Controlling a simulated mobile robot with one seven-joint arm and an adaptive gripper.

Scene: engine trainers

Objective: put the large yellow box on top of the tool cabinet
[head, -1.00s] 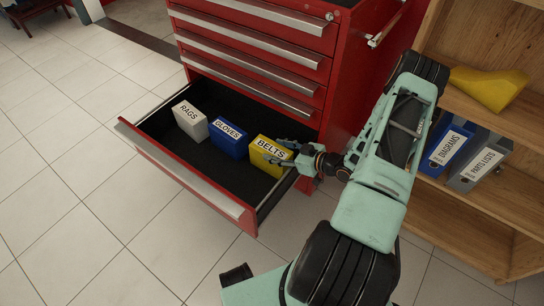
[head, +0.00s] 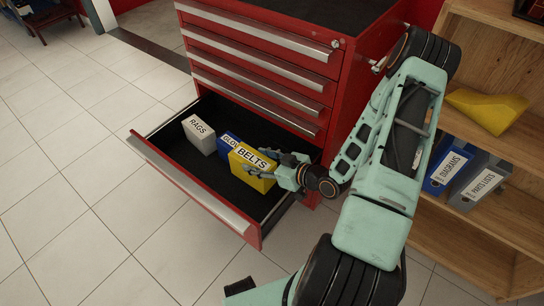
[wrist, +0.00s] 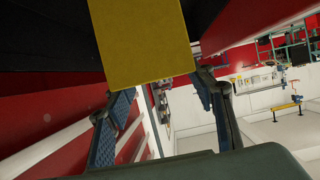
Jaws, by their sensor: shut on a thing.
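The yellow box (head: 252,168), labelled BELTS, is in my gripper (head: 283,172) at the open bottom drawer of the red tool cabinet (head: 345,75). The gripper is shut on the box's right end. The box appears raised above the drawer floor and covers part of the blue GLOVES box (head: 228,142). In the wrist view the yellow box (wrist: 148,42) fills the top middle, between the two fingers (wrist: 165,100). The cabinet's dark top (head: 330,14) shows at the top of the head view; part of it is out of frame.
A white RAGS box (head: 199,135) stands in the drawer (head: 190,190), left of the blue one. A wooden shelf (head: 480,225) at right holds a blue binder (head: 447,168), a grey binder (head: 478,185) and a yellow object (head: 487,108). Tiled floor at left is clear.

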